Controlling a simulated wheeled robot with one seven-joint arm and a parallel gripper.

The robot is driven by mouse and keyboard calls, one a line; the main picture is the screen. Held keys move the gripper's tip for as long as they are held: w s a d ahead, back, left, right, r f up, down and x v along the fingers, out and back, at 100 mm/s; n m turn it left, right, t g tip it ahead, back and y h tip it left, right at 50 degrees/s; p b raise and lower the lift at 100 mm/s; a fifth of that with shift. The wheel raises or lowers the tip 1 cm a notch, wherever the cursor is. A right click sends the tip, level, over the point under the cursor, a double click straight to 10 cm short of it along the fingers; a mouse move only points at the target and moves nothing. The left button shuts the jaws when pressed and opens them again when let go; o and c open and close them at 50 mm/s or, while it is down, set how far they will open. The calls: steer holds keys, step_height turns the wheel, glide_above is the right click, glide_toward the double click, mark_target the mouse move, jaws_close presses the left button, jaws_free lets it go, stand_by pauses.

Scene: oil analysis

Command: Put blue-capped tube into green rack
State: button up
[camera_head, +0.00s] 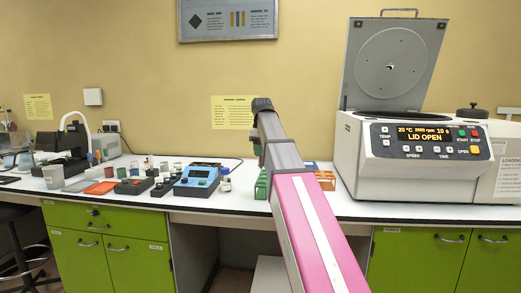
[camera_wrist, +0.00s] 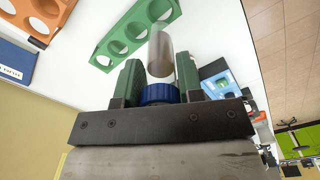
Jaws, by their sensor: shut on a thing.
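The blue-capped tube (camera_wrist: 160,58) is in my gripper (camera_wrist: 159,85) in the wrist view. The gripper's two green fingers are shut on its blue cap (camera_wrist: 158,94), and the clear body points away from the gripper. The green rack (camera_wrist: 107,47), with several round holes, lies just beyond the tube's far end in the wrist view. I cannot tell whether the tube's end is over or in a hole. In the head view the green rack (camera_head: 261,186) is mostly hidden behind my arm, and the tube is not visible.
An orange rack (camera_wrist: 50,32) lies beside the green one; it also shows in the head view (camera_head: 326,180). A centrifuge (camera_head: 410,150) with its lid open stands on the right. A blue device (camera_head: 197,181) and several small containers stand on the left.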

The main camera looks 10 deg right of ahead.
mark_target(262, 170)
steer(key=shift+f, duration=5.4)
steer(key=o, duration=1.1)
